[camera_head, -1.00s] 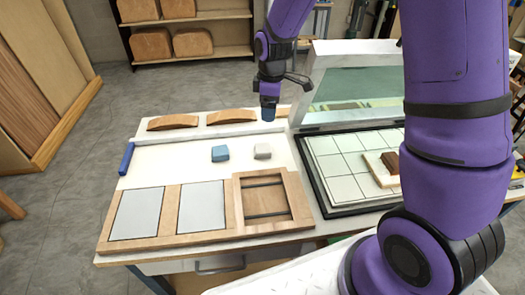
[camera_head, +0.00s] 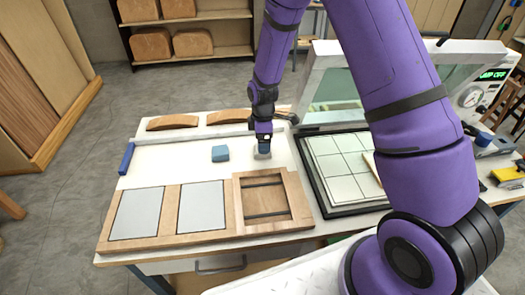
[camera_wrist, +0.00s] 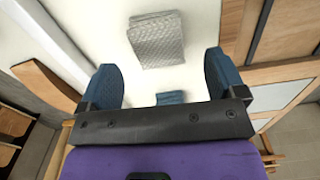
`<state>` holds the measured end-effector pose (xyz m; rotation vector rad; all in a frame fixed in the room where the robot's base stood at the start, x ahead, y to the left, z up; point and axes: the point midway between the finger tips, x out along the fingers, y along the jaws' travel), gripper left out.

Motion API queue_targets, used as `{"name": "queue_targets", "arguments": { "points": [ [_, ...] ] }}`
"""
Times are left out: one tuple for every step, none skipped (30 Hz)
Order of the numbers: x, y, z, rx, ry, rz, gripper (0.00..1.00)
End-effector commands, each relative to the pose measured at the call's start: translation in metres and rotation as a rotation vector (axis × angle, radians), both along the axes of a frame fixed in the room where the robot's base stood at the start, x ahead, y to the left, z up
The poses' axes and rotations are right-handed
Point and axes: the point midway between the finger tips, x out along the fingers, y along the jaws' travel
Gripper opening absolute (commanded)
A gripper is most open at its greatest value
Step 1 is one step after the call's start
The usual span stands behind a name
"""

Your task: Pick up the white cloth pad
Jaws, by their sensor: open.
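The white cloth pad (camera_head: 262,156) lies on the white work surface, right of the blue pad (camera_head: 220,153), and is mostly covered by my gripper in the head view. My gripper (camera_head: 264,147) points down directly over it. In the wrist view, the textured white pad (camera_wrist: 157,40) lies ahead, in line with the gap between the two blue fingers of my gripper (camera_wrist: 160,62). The fingers are apart with nothing held. The blue pad (camera_wrist: 170,97) shows through the gap. I cannot tell whether the fingers touch the white pad.
A wooden frame (camera_head: 225,232) with two grey panels and one open recess lies in front. Curved wooden pieces (camera_head: 172,122) lie along the back edge. A press with a gridded bed (camera_head: 345,163) and raised lid stands to the right. A blue roller (camera_head: 127,158) lies at the left.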

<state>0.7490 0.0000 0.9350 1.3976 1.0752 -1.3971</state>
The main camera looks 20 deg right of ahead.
Motion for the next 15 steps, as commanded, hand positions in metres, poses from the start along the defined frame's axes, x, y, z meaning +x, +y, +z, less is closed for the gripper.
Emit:
{"name": "queue_targets", "arguments": {
  "points": [
    [0.0,0.0,-0.006,-0.001,0.001,0.0,0.89],
    [0.001,0.0,-0.01,-0.001,0.002,0.0,0.89],
    [0.001,0.0,-0.016,-0.001,0.003,-0.001,0.89],
    [0.002,0.0,-0.021,-0.001,0.003,-0.001,0.89],
    [0.002,0.001,-0.025,0.0,0.002,0.0,0.89],
    [0.003,0.001,-0.03,0.0,0.002,0.001,0.89],
    [0.003,0.001,-0.034,0.0,0.002,0.0,0.89],
    [0.003,0.001,-0.037,0.001,0.002,0.0,0.89],
    [0.003,0.001,-0.04,0.0,0.001,-0.001,0.89],
    [0.003,0.001,-0.043,0.0,0.001,-0.001,0.89],
    [0.003,0.001,-0.044,0.0,0.0,-0.001,0.89],
    [0.003,0.001,-0.046,0.0,-0.001,-0.001,0.89],
    [0.003,0.001,-0.046,0.0,-0.001,0.0,0.89],
    [0.003,0.001,-0.046,0.0,-0.001,0.0,0.89],
    [0.003,0.001,-0.046,0.0,-0.001,0.0,0.89]
  ]
}}
